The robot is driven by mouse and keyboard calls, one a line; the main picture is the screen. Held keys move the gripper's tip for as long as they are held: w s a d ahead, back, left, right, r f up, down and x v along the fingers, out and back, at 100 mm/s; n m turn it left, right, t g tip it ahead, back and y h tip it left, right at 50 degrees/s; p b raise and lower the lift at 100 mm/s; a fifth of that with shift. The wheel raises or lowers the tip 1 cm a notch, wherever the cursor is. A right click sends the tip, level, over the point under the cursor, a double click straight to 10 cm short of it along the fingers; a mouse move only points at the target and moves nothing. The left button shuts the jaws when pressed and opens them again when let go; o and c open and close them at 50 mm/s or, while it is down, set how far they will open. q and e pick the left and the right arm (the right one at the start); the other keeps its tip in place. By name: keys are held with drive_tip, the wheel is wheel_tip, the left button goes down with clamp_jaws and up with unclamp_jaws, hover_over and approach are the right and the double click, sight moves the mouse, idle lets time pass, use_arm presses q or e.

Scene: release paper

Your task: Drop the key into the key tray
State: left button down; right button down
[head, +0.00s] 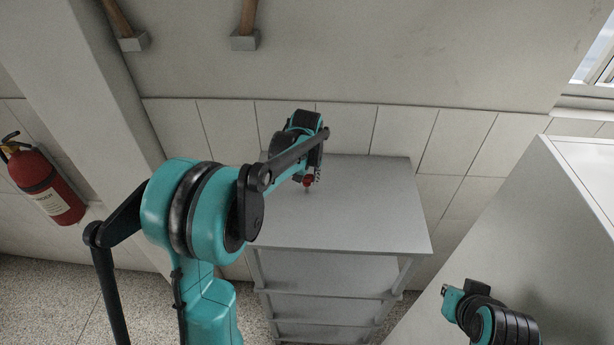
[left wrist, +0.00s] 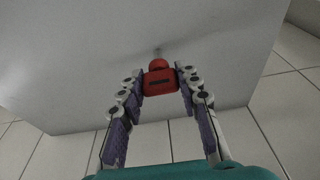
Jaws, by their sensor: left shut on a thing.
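The key (head: 308,182) has a red head and a short pale metal shaft. In the left wrist view the key (left wrist: 160,80) sits between the fingertips, its shaft pointing away from the gripper. My left gripper (head: 314,176) is shut on the key's head, over the grey cabinet top; the gap below the shaft is hard to judge. The left gripper's jointed fingers (left wrist: 161,82) have purple pads. I cannot make out a key tray in either view. The end of my right arm shows at the lower right of the head view; its fingers cannot be made out.
The grey cabinet (head: 375,215) has open shelves below and a bare top, against a tiled wall. A large pale cabinet (head: 570,190) stands at the right. A red fire extinguisher (head: 45,185) hangs at the far left.

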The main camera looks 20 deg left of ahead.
use_arm(q)
drive_tip(key=shift+w+f, duration=0.15)
drive_tip(key=shift+f, duration=0.05)
drive_tip(key=shift+f+b, duration=0.15)
drive_tip(key=shift+b, duration=0.15)
drive_tip(key=c, duration=1.1)
unclamp_jaws()
drive_tip(key=shift+o, duration=0.2)
